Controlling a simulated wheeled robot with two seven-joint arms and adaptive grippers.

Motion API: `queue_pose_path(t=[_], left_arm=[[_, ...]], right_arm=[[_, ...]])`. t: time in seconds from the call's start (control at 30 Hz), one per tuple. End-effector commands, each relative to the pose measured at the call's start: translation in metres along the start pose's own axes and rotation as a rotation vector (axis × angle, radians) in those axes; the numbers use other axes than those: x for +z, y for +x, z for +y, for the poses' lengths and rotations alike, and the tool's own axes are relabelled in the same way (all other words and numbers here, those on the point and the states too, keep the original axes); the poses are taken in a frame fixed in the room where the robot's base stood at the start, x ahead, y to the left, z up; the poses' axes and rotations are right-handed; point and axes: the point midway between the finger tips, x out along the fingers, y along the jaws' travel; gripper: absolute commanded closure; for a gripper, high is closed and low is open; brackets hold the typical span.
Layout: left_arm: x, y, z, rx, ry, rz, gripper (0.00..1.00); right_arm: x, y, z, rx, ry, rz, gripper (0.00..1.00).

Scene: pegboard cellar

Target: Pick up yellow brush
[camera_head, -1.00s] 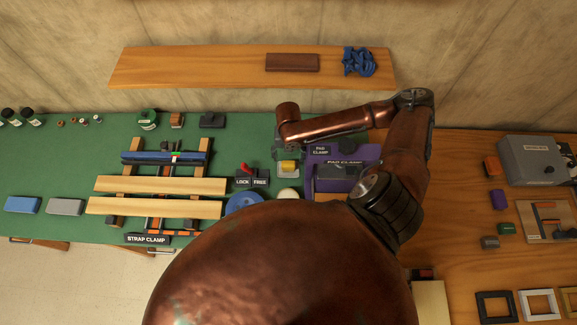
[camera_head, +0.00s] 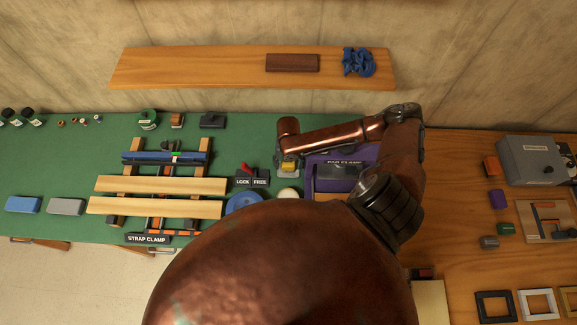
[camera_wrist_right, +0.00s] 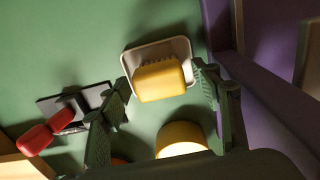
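The yellow brush (camera_head: 289,166) lies in a small pale tray (camera_head: 281,174) on the green bench top, just left of the purple pad clamp. In the right wrist view the brush (camera_wrist_right: 160,82) shows as a rounded yellow block with a toothed upper edge, and the tray (camera_wrist_right: 183,45) surrounds it. My right gripper (camera_wrist_right: 161,77) is open. Its two dark fingers appear on either side of the brush in that view, with gaps between. In the head view the wrist hangs over the brush and partly hides it. My left gripper is not in view.
The purple pad clamp (camera_head: 368,155) stands close on the right. The red lever (camera_head: 246,168) of the lock/free block is on the left. A pale round piece (camera_head: 288,193) and a blue disc (camera_head: 243,202) lie nearer. Strap clamp boards (camera_head: 160,185) lie farther left.

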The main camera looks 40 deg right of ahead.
Motion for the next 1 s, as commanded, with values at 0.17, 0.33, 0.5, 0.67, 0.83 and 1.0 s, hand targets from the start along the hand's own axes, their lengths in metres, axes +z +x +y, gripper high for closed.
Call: queue_pose_path(t=[0.17,0.33,0.5,0.67,0.83,1.0], left_arm=[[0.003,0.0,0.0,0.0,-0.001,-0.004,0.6],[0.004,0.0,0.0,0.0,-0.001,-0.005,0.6],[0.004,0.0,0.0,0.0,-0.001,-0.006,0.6],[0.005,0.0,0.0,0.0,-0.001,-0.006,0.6],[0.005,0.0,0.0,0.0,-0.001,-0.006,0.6],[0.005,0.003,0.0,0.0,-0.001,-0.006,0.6]], right_arm=[[0.0,0.0,0.0,0.0,0.0,0.0,0.56],[0.0,0.0,0.0,0.0,0.0,0.0,0.67],[0.0,0.0,0.0,0.0,0.0,0.0,0.79],[0.0,-0.001,0.0,0.0,0.0,-0.001,0.83],[0.001,-0.002,0.0,0.0,0.0,-0.001,0.83],[0.002,-0.012,0.0,0.0,0.0,-0.003,0.83]])
